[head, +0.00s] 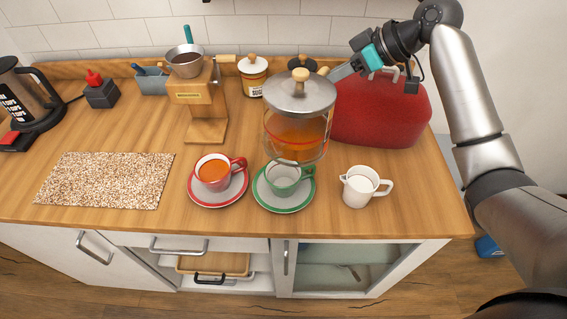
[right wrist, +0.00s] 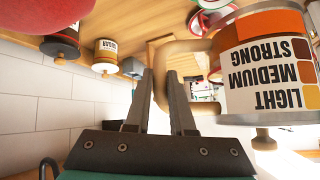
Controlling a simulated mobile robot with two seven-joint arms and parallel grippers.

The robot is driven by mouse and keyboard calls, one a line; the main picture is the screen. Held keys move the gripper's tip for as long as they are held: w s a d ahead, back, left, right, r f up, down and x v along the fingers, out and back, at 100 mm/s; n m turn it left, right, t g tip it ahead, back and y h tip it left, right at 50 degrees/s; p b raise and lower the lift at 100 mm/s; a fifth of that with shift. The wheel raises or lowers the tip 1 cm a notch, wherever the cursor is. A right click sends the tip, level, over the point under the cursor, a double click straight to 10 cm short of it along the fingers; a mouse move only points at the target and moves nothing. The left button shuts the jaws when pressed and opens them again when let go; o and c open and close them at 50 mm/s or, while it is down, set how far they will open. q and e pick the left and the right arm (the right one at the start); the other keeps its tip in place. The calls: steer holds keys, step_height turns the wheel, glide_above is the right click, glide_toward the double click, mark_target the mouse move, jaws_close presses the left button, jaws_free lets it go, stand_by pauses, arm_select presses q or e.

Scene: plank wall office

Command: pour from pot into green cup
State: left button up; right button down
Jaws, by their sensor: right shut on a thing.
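The pot (head: 298,132) is glass with a metal lid and a wooden knob, with amber liquid inside. It looks about upright, just behind the green cup (head: 284,177) and overlapping its back rim in the head view. The green cup sits on a green-rimmed saucer (head: 283,207); its inside looks white and empty. My right gripper (head: 341,73) is shut on the pot's handle from the right. The right wrist view shows the pot (right wrist: 262,62) upside down, with its tan handle (right wrist: 185,50) at the fingers. My left gripper is not in view.
A red cup (head: 212,172) with orange liquid stands left of the green cup, and a white jug (head: 360,187) stands right. A wooden dripper stand (head: 205,105) is behind left, a red toaster-like appliance (head: 385,115) behind right. A speckled mat (head: 105,180) lies left.

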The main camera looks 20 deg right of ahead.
steer(key=w+d+r+m+t+h+p, duration=0.1)
steer(key=w+d+r+p, duration=0.2)
steer(key=d, duration=0.6)
steer(key=w+d+r+m+t+h+p, duration=0.1)
steer(key=w+d+r+p, duration=0.3)
steer(key=w+d, duration=0.3)
steer(key=shift+w+d+r+m, duration=0.25)
steer(key=shift+d+r+m, duration=0.15)
steer(key=shift+d, duration=0.75)
